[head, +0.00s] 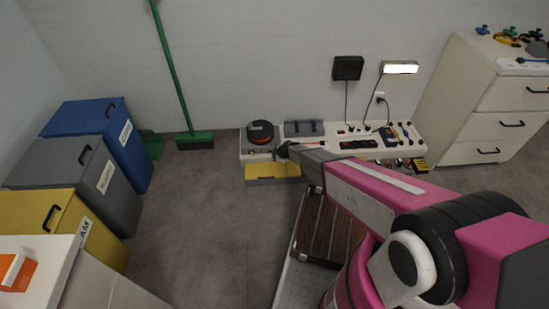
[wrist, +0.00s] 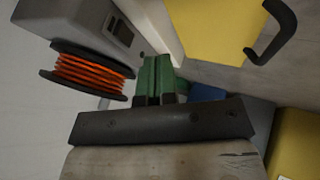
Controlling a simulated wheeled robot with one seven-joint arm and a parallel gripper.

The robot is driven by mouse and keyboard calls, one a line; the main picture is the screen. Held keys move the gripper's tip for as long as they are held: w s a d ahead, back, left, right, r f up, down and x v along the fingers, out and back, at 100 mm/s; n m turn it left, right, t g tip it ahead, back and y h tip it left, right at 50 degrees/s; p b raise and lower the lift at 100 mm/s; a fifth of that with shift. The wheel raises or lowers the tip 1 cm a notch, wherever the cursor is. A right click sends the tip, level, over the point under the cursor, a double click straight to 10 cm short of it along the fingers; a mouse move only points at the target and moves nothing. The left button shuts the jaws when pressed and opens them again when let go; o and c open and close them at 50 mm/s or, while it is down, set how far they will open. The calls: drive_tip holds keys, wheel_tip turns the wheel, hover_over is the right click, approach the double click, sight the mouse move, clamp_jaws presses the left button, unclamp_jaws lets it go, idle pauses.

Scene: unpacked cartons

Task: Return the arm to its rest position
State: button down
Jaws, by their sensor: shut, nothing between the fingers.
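My pink arm (head: 375,187) reaches from the lower right of the head view toward the low white shelf by the wall. My gripper (head: 283,151) is at its far end, small and dark, over the shelf's front left part. In the wrist view my gripper (wrist: 157,68) shows as two narrow fingers side by side beyond a dark bar. They are shut with nothing held between them. The arm is stretched out, not folded in. I cannot tell whether the fingertips touch anything.
The white shelf (head: 246,155) carries a black and orange reel (head: 260,132), a grey case (head: 304,128) and a power strip (head: 359,144). A yellow panel (head: 272,171) is below. Blue (head: 120,150), grey (head: 100,190) and yellow bins stand left. Floor between is clear.

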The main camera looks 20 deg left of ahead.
drive_tip(key=v, duration=0.5)
drive_tip(key=shift+s+d+r, duration=0.1)
drive_tip(key=shift+s+r, duration=0.15)
